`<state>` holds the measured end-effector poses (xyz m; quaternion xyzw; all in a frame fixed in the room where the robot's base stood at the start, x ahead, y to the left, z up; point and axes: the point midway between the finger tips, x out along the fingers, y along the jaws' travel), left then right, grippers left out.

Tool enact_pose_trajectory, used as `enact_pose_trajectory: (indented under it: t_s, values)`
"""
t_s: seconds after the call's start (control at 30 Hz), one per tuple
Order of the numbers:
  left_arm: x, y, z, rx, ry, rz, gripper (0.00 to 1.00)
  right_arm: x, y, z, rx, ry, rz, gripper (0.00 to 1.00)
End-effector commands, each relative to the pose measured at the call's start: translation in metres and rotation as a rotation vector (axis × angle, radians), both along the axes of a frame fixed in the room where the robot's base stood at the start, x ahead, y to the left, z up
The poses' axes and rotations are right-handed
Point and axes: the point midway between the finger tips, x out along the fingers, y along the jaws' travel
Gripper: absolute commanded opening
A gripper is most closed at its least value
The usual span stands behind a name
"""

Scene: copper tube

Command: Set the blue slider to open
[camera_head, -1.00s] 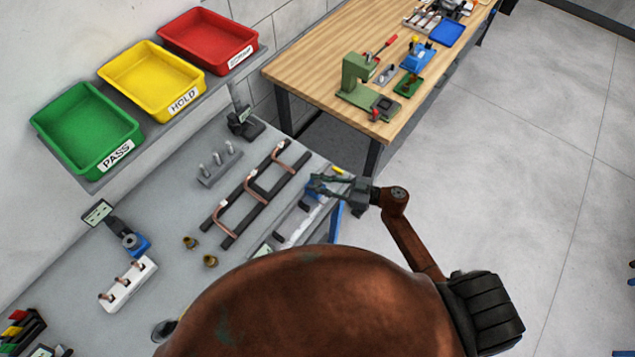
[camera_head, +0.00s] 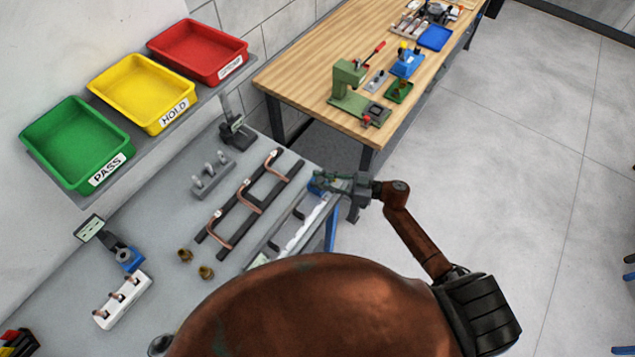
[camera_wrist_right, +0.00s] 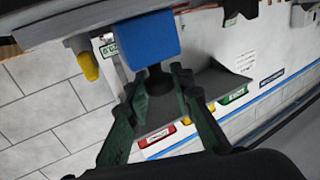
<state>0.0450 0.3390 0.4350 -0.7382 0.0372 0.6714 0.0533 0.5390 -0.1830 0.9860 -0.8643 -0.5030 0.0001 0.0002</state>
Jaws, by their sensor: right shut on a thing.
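The blue slider (camera_head: 317,183) sits near the far end of a light rail fixture (camera_head: 304,228) on the grey bench. My right gripper (camera_head: 325,178) is at the slider, its dark green fingers partly covering it. In the right wrist view the slider shows as a blue block (camera_wrist_right: 149,39) just beyond the fingertips. My right gripper (camera_wrist_right: 157,80) is shut on a dark part below the blue block, which seems to be the slider's grip. Any open mark on the fixture is too small to read in the head view. My left gripper is not in view.
A black rack with copper tubes (camera_head: 245,209) lies left of the rail. Two brass fittings (camera_head: 206,272) and a white block (camera_head: 123,299) stand nearer. Green (camera_head: 77,143), yellow (camera_head: 143,92) and red (camera_head: 198,50) trays sit on a shelf. A wooden table (camera_head: 318,95) stands behind.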

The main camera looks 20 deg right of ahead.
Motion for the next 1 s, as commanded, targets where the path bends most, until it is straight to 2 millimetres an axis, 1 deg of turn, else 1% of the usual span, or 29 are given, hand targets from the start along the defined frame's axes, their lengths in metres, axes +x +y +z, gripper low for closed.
enact_pose_trajectory:
  t_s: [0.07,0.1,0.33,0.57,0.67,0.77,0.87,1.0]
  values:
    - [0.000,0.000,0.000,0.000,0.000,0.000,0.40,0.000,0.000,0.000,-0.001,0.000,0.000,0.00]
    - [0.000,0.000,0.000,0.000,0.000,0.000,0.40,0.000,0.000,0.000,-0.001,0.000,0.000,0.23]
    - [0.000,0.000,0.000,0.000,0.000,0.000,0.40,0.000,0.000,0.000,-0.001,0.000,0.000,0.39]
    - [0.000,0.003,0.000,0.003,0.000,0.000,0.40,0.000,0.000,0.000,-0.001,0.000,0.001,0.39]
    - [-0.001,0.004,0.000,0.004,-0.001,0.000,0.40,-0.002,-0.004,0.000,-0.002,0.001,0.000,0.39]
    - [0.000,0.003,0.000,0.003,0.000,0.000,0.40,-0.008,-0.014,-0.001,-0.005,0.002,0.000,0.39]
    - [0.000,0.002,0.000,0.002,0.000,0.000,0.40,-0.017,-0.030,-0.001,-0.006,0.002,-0.001,0.39]
    - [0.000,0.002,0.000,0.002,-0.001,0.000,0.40,-0.032,-0.056,-0.001,-0.006,0.002,-0.001,0.39]
